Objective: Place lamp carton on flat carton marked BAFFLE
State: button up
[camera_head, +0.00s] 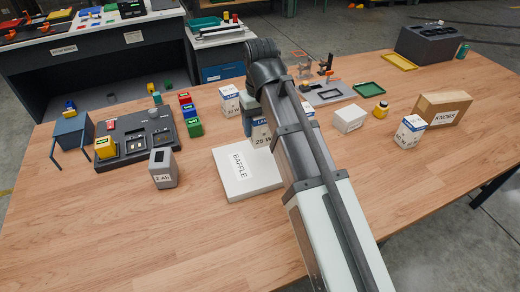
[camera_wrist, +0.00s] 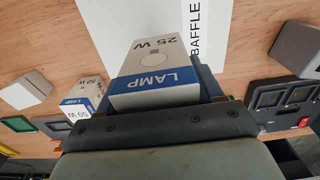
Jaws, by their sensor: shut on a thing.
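A white and blue lamp carton marked 25 W (camera_wrist: 155,70) is between the fingers of my gripper (camera_wrist: 157,88), which is shut on it. In the head view the same lamp carton (camera_head: 261,134) shows partly behind my arm, by the back edge of the flat carton. The white flat carton marked BAFFLE (camera_head: 238,186) lies on the wooden table; in the wrist view (camera_wrist: 98,20) the lamp carton overlaps part of it. I cannot tell whether the two touch. My gripper (camera_head: 251,122) points down and is partly hidden by my arm.
Other lamp cartons stand behind (camera_head: 229,103) and to the right (camera_head: 409,132). A dark station (camera_head: 133,140) with coloured blocks is further left. A KNOBS carton (camera_head: 441,108) is at right. The table's front left is clear.

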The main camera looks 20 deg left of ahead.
jog(key=shift+f, duration=4.05)
jog(key=shift+f, duration=0.15)
jog(key=o, duration=1.1)
jog(key=shift+r, duration=3.95)
